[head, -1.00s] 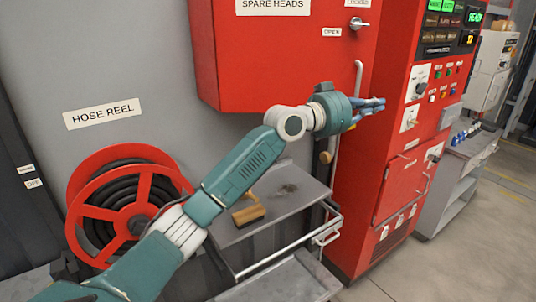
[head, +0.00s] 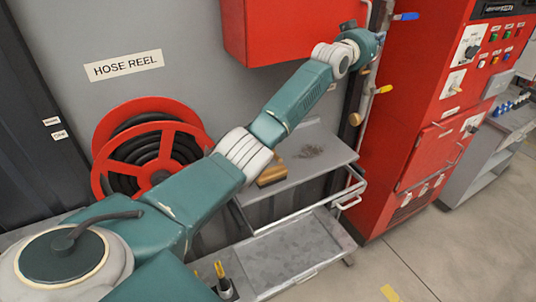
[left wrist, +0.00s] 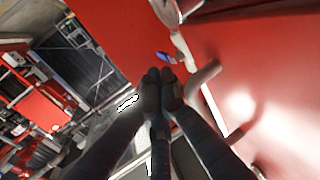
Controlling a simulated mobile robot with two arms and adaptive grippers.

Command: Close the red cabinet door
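The red wall cabinet (head: 290,30) shows only its lower part at the top of the head view; its door and handle are out of frame there, so I cannot tell how far the door stands open. My left gripper (head: 381,38) is just right of the cabinet's lower right side, its fingers mostly hidden behind the wrist. In the left wrist view the fingers of my left gripper (left wrist: 162,76) are together at the tips with nothing seen between them. Large red surfaces (left wrist: 245,60) lie ahead and to the right there. My right gripper is not in view.
A pipe with a blue lever (head: 406,16) and a yellow lever (head: 384,89) runs beside the red control panel (head: 425,110).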

